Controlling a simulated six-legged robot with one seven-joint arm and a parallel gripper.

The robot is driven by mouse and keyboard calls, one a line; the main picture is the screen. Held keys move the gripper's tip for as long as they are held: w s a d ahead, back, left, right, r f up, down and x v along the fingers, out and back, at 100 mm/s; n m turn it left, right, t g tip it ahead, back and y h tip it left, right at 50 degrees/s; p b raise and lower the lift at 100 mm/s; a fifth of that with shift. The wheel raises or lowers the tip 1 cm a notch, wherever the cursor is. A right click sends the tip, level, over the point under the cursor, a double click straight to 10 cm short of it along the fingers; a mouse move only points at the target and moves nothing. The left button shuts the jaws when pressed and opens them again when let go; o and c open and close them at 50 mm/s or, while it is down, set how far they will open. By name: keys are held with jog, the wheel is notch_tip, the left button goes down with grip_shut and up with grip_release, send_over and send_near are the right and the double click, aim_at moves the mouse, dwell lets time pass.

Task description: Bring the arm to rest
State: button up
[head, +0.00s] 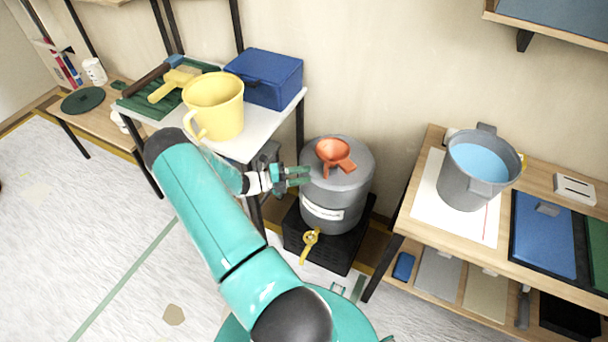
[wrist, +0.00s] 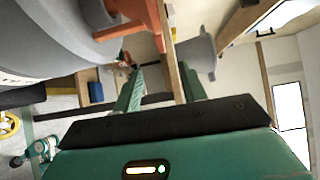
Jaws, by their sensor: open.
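My arm (head: 205,200) is teal and reaches up and forward in the head view, bent at the elbow. My gripper (head: 299,176) is open and empty, just left of the grey drum (head: 335,195). An orange funnel (head: 335,155) sits on top of the drum. In the wrist view my gripper (wrist: 160,90) shows two green fingers spread apart with nothing between them. The drum (wrist: 40,40) fills the upper left there, and the orange funnel (wrist: 135,22) is close above the fingers. I cannot tell whether a finger touches the drum.
A yellow mug (head: 214,104) and a blue box (head: 265,78) stand on the left table, close to my forearm. The drum stands on a black base with a yellow tap (head: 309,243). A grey bucket (head: 468,178) of blue liquid stands on the right bench. Floor at left is mostly clear.

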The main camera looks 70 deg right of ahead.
dwell(0.4)
jog(key=w+a+r+m+t+y, duration=0.3)
jog(key=w+a+r+m+t, duration=0.2)
jog(key=w+a+r+m, duration=0.5)
jog(key=w+a+r+m+t+y, duration=0.2)
jog(key=w+a+r+m+t, duration=0.35)
jog(key=a+r, duration=0.8)
jog(key=s+a+r+m+t+y, duration=0.1)
jog(key=s+a+r+m+t, duration=0.1)
jog(key=a, duration=0.6)
jog(key=s+a+r+m+t+y, duration=0.2)
jog(key=a+r+m+t, duration=0.2)
jog(key=a+r, duration=0.3)
jog(key=s+a+r+m+t+y, duration=0.1)
jog(key=s+a+r+m+t, duration=0.1)
jog(key=a, duration=0.9)
notch_tip(320, 180, up, 3)
jog(key=shift+s+r+m+t+y, duration=0.2)
jog(key=shift+s+m+t+y, duration=0.3)
jog(key=shift+t, duration=0.55)
jog(key=shift+w+d, duration=0.1)
jog(key=shift+w, duration=0.1)
jog(key=shift+c, duration=0.5)
jog(key=shift+d, duration=0.15)
